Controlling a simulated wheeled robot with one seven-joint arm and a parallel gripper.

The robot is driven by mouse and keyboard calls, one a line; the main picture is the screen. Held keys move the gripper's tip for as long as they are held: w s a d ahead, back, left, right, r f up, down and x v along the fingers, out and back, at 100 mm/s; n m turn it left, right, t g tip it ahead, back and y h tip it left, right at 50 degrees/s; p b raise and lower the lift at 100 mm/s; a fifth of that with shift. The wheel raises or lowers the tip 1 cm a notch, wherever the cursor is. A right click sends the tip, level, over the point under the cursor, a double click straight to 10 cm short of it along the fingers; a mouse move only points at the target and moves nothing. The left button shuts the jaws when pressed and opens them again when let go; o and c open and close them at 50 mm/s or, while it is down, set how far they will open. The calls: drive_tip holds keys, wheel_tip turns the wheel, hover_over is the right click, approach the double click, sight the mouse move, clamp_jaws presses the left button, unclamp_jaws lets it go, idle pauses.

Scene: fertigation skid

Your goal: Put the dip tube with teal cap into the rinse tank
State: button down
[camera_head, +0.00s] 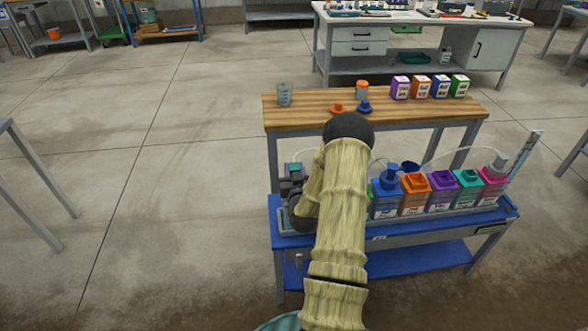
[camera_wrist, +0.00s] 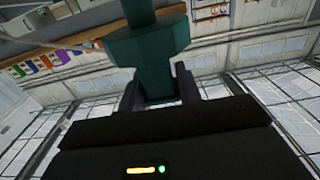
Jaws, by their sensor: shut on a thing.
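In the wrist view my gripper (camera_wrist: 160,88) is shut on the teal cap (camera_wrist: 155,62) of the dip tube, with a dark finger on each side. The teal part runs up out of the top of that picture, so the rest of the tube is out of sight. In the head view my arm hides the gripper and the held tube. A row of coloured tanks stands on the blue skid: blue (camera_head: 385,203), orange (camera_head: 414,198), purple (camera_head: 442,195), teal (camera_head: 467,190) and pink (camera_head: 491,186). I cannot tell which vessel is the rinse tank.
A grey pump unit (camera_head: 291,181) sits at the skid's left end. A clear upright cylinder (camera_head: 524,155) stands at its right end. The wooden bench (camera_head: 310,118) behind holds a grey jar (camera_head: 284,95), orange and blue caps and several small cartons. Thin tubing arches over the tanks.

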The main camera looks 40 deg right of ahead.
drive_tip(key=shift+f+b, duration=1.2)
drive_tip(key=shift+f, duration=0.6)
drive_tip(key=c, duration=0.9)
unclamp_jaws()
drive_tip(key=shift+w, duration=0.1)
drive_tip(key=shift+d, duration=0.1)
